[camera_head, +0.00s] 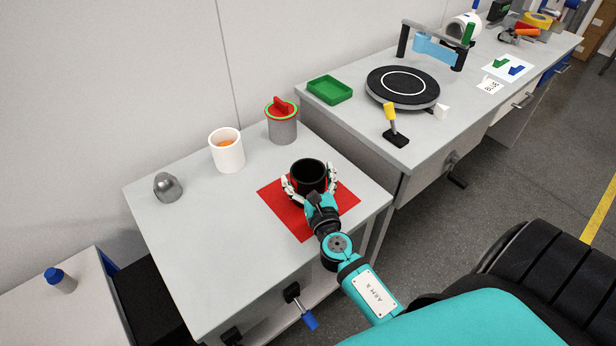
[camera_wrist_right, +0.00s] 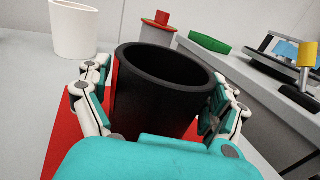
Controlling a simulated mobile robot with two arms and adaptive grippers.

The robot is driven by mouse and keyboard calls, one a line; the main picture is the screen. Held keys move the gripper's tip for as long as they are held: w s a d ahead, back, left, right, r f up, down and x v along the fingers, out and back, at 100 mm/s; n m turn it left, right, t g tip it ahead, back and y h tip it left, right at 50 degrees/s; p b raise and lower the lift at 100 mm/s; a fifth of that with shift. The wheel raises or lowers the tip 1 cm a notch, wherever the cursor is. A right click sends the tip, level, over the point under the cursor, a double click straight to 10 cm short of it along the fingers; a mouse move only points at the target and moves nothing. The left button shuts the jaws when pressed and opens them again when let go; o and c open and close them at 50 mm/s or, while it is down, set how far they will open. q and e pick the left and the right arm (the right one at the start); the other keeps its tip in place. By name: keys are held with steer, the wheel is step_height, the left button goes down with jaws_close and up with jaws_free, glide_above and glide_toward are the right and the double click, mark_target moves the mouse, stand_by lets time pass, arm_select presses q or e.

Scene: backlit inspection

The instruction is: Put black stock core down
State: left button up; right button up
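The black stock core (camera_head: 308,173) is an upright, hollow, open-topped black cylinder on the red mat (camera_head: 342,205) on the near grey table. It also fills the middle of the right wrist view (camera_wrist_right: 165,90). My right gripper (camera_head: 310,186) has one finger on each side of the core, with slivers of red showing between fingers and core. The fingers look open around it, also in the right wrist view (camera_wrist_right: 160,105). The core's lower edge is hidden by the gripper. My left gripper is not in view.
Behind the core stand a white cup (camera_head: 227,155) with something orange inside and a grey canister (camera_head: 282,128) with a red top. A grey domed piece (camera_head: 168,187) is at the left. The table's front left is clear. A second bench (camera_head: 370,135) adjoins at the right.

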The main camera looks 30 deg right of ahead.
steer(key=shift+r, duration=0.25)
steer(key=shift+s+a+f, duration=0.1)
steer(key=shift+s+f, duration=0.1)
steer(key=shift+s, duration=0.15)
steer(key=b+v, duration=0.2)
steer(key=v, duration=0.8)
steer(key=shift+s+a+r+b, duration=0.1)
steer(key=shift+s+b, duration=0.2)
steer(key=shift+s+a+r, duration=0.1)
steer(key=shift+s, duration=0.25)
